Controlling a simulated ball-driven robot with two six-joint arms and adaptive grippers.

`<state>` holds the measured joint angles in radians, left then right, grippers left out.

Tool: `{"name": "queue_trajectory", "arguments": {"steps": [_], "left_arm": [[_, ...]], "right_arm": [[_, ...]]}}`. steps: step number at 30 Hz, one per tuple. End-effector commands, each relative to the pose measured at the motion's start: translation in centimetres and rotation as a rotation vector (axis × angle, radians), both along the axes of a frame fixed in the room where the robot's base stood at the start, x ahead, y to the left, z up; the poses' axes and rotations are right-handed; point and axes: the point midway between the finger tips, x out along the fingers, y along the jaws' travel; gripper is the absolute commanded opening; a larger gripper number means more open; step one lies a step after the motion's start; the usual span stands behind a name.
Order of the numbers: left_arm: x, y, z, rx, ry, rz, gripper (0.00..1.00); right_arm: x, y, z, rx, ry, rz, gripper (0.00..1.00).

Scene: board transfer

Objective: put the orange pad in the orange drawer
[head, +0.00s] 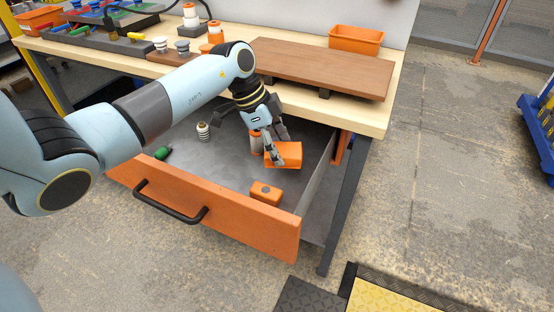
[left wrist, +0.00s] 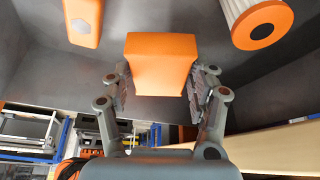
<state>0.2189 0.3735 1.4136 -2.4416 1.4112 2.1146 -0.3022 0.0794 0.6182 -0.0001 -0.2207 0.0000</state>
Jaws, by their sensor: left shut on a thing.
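The orange drawer (head: 225,218) is pulled out from under the workbench, with a black handle (head: 168,205) on its front. My left gripper (head: 283,150) reaches down into the drawer opening, shut on the orange pad (head: 288,154). In the left wrist view the pad (left wrist: 162,62) sits between the two fingers (left wrist: 160,90), with the grey drawer floor behind it. I cannot tell whether the pad touches the floor. My right gripper is not in view.
A brown board (head: 320,66) and an orange bin (head: 356,39) are on the bench above.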

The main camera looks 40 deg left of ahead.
Motion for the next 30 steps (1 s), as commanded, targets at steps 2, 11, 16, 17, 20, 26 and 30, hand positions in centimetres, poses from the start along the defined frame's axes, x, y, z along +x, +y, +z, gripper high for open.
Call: {"name": "queue_trajectory", "arguments": {"steps": [2, 11, 16, 17, 20, 26, 30], "left_arm": [[0.1, 0.0, -0.4, -0.001, -0.001, -0.001, 0.3], [0.0, 0.0, -4.2, -0.001, 0.0, 0.0, 0.3], [0.1, 0.0, -4.2, 0.0, -0.002, -0.001, 0.3], [0.1, 0.0, -4.2, 0.0, -0.002, -0.001, 0.3], [0.0, 0.0, -4.3, -0.001, -0.001, -0.001, 0.3], [0.0, 0.0, -4.4, -0.001, -0.001, -0.001, 0.78], [0.0, 0.0, -4.4, -0.001, -0.001, -0.001, 0.83]], "right_arm": [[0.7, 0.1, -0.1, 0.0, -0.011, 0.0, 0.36], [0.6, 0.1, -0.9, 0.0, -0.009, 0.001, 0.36], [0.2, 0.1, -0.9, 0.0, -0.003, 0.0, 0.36], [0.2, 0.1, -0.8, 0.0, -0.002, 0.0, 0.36], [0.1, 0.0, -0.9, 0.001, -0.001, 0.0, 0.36], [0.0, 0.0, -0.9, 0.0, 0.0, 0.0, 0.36], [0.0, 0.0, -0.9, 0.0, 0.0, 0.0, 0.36]]}}
